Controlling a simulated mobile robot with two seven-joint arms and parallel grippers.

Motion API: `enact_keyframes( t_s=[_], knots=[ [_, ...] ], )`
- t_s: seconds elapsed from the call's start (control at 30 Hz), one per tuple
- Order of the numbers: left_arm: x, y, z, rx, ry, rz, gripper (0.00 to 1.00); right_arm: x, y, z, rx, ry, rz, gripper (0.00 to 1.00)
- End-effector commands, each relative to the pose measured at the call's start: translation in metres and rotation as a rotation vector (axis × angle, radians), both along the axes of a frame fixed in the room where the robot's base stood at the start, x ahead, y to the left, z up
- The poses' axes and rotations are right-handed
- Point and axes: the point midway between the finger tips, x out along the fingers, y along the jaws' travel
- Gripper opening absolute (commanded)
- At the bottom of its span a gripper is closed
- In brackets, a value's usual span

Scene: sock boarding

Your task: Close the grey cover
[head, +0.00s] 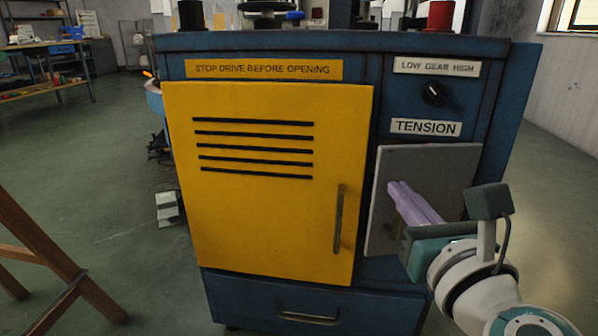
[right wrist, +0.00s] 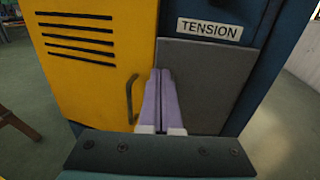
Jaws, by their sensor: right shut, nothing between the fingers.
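The grey cover (head: 422,165) is a flat plate on the right part of the blue machine's front, below the TENSION label. It lies nearly flat against the front; I cannot tell if a small gap remains. It also shows in the right wrist view (right wrist: 203,85). My right gripper (head: 398,188) is shut and empty, its lilac fingers together in front of the cover's left half. In the right wrist view the fingertips (right wrist: 160,72) overlap the cover near its left edge. I cannot tell if they touch it. The fingers and wrist hide the cover's lower part. My left gripper is out of view.
A yellow door (head: 260,215) with a vertical handle (head: 340,218) stands just left of the cover. A black knob (head: 434,94) is above it. A blue drawer (head: 250,300) is below. A wooden stand (head: 45,240) is at the left. Open floor lies on both sides.

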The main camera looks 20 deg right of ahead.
Motion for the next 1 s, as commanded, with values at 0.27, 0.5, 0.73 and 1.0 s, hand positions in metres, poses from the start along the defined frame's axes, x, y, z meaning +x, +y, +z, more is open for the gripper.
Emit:
enact_keyframes(
  t_s=[0.27,0.5,0.73,1.0],
  knots=[
    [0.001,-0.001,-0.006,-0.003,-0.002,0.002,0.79,0.038,-0.011,-0.001,0.000,-0.001,0.000,0.00],
    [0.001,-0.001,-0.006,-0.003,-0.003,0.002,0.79,0.045,-0.013,0.000,-0.001,0.001,0.001,0.00],
    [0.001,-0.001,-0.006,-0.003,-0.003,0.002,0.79,0.045,-0.013,0.000,-0.001,0.001,-0.001,0.00],
    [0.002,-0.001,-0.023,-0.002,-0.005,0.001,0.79,0.077,-0.018,-0.004,0.005,-0.004,-0.112,0.00]
  ],
)
